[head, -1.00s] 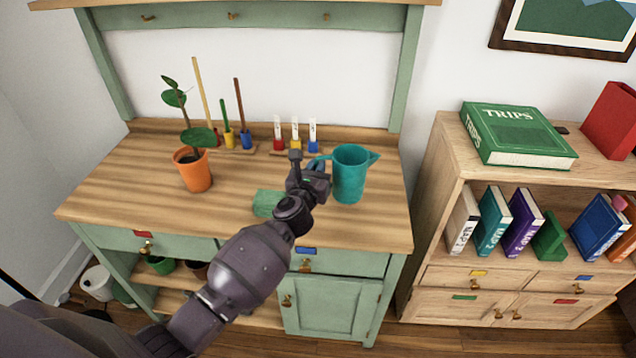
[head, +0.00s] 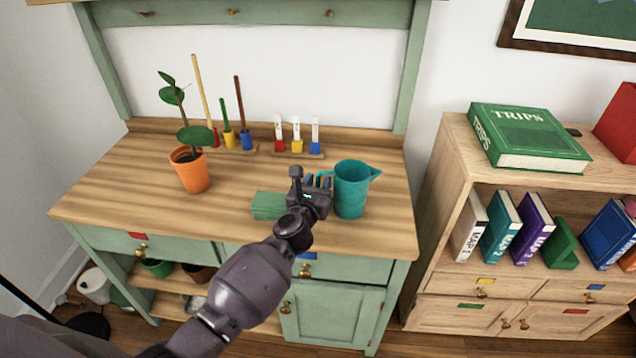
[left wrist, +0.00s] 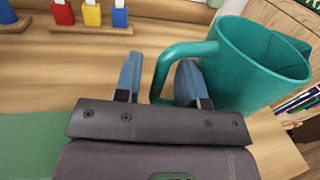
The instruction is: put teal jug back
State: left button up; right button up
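The teal jug (head: 352,190) is upright at the right part of the wooden worktop (head: 120,200), with its handle to the left and spout to the right. My left gripper (head: 311,182) is at the handle side. In the left wrist view, the jug (left wrist: 255,65) is at the right. The fingers of my left gripper (left wrist: 158,80) are apart, with the handle between them and one finger within the handle loop. A gap shows between the left finger and the handle. My right gripper is in neither view.
A green block (head: 269,205) lies left of my gripper. A potted plant (head: 192,172) stands left, and coloured holders with white tags (head: 297,140) stand behind. A bookshelf (head: 455,195) is to the right. The worktop's front left is clear.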

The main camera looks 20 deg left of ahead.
pick_arm(q)
jog(key=shift+r, duration=0.25)
jog(key=s, duration=0.3)
jog(key=s+p, duration=0.1)
jog(key=s, duration=0.3)
jog(key=s+d, duration=0.1)
jog(key=s, duration=0.2)
jog(key=shift+s+p, duration=0.25)
jog(key=shift+p, duration=0.1)
jog(key=shift+s+f, duration=0.1)
jog(key=shift+s, duration=0.65)
